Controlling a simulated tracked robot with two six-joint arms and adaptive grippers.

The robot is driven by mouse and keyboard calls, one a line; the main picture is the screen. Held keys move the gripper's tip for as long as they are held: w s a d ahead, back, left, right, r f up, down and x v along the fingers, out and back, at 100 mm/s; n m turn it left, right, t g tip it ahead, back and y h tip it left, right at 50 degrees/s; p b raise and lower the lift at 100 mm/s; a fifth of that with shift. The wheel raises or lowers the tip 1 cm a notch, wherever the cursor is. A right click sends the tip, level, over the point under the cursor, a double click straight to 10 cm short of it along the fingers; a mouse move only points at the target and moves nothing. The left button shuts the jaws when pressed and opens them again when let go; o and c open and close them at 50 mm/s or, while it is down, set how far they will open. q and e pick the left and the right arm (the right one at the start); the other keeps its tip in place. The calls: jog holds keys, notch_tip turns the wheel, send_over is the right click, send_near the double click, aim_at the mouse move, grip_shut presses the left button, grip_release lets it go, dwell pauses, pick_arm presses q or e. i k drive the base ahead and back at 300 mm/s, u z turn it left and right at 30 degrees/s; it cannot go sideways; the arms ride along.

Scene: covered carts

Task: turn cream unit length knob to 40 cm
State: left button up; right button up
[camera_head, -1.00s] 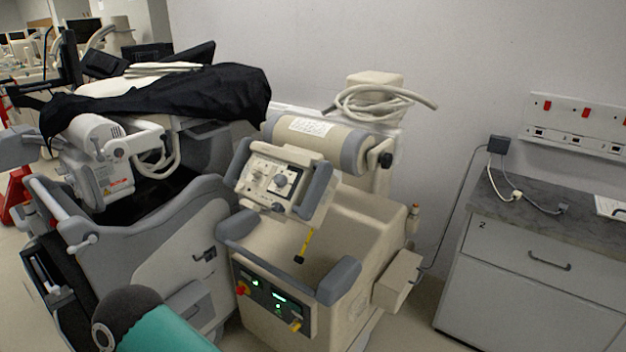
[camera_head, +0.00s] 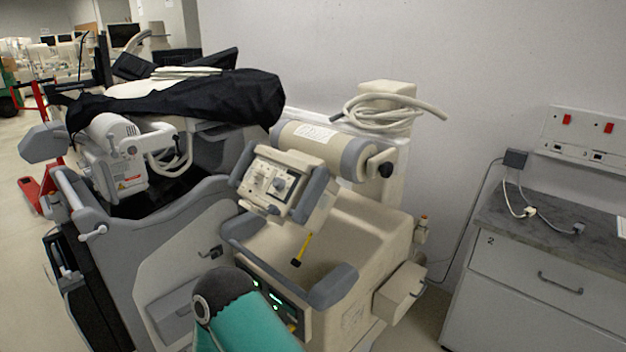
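The cream unit (camera_head: 345,220) stands in the middle, with a tilted control head on top of it. The control head's panel (camera_head: 271,183) carries dials and knobs, among them a round one (camera_head: 281,187) at its right side. The markings are too small to read, so I cannot tell which knob is for length or where it points. A teal and dark grey link of my own arm rises at the bottom, in front of the cream unit's lower front panel. Neither gripper shows.
A grey cart (camera_head: 180,270) partly covered by a black cloth (camera_head: 190,103) stands close at the left. A grey cabinet (camera_head: 540,290) with a dark worktop stands at the right. A coiled pale hose (camera_head: 395,112) lies behind the unit. A cable runs from the wall to it.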

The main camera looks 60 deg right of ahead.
aim_at(279, 184)
jog(key=u, duration=1.6)
jog(key=i, duration=0.1)
jog(key=z, duration=2.95)
jog(key=i, duration=0.7)
jog(key=u, duration=0.25)
jog(key=k, duration=0.7)
jog(key=z, duration=0.3)
jog(key=i, duration=0.8)
jog(key=u, duration=0.1)
